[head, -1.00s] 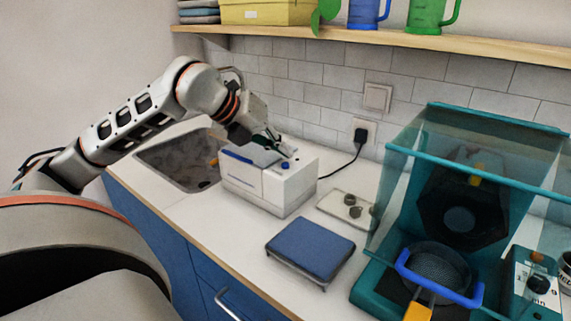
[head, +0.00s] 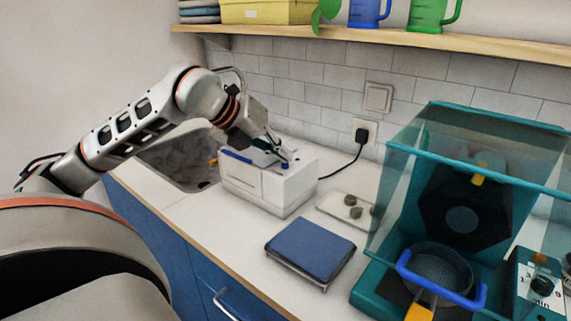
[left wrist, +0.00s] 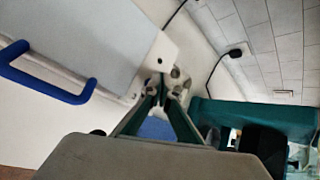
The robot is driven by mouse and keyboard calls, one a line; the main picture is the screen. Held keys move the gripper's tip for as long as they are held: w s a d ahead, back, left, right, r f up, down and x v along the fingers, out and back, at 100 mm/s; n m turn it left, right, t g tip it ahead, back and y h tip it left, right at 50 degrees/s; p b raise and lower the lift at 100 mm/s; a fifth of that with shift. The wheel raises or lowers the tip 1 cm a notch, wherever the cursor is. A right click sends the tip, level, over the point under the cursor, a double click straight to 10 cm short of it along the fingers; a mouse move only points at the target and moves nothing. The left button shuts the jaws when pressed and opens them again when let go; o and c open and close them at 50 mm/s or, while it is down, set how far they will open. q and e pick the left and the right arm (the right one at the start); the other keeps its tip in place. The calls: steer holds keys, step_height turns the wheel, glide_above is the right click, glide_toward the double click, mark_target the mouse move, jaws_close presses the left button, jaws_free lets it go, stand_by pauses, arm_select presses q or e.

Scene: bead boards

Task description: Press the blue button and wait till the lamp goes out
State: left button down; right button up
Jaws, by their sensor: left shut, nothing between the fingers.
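A white box-shaped machine (head: 268,188) stands on the counter, with a blue bar handle on its front edge; the handle also shows in the left wrist view (left wrist: 45,75). The blue button (head: 285,166) is on the machine's top, towards the right, partly covered by my fingertips. My left gripper (head: 284,160) is shut and empty, with its tips down at the button; I cannot tell whether they touch it. In the left wrist view its green fingers (left wrist: 163,88) come together at the tips. I cannot make out a lit lamp. My right gripper is not in view.
A blue-topped stand (head: 310,246) lies in front of the machine. A pale plate with small knobs (head: 338,204) is to its right. A teal clear-sided case (head: 410,170) fills the right side. A sink (head: 180,160) is behind my left arm. A shelf (head: 400,38) runs above.

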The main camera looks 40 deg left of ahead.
mark_target(282, 164)
arm_select(q)
steer(key=shift+f, duration=0.25)
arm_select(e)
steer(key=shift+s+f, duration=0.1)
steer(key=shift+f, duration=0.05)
arm_select(q)
steer(key=shift+r, duration=0.9)
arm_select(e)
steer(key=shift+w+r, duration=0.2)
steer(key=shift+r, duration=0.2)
arm_select(q)
steer(key=shift+r+p, duration=0.8)
steer(key=shift+r, duration=1.7)
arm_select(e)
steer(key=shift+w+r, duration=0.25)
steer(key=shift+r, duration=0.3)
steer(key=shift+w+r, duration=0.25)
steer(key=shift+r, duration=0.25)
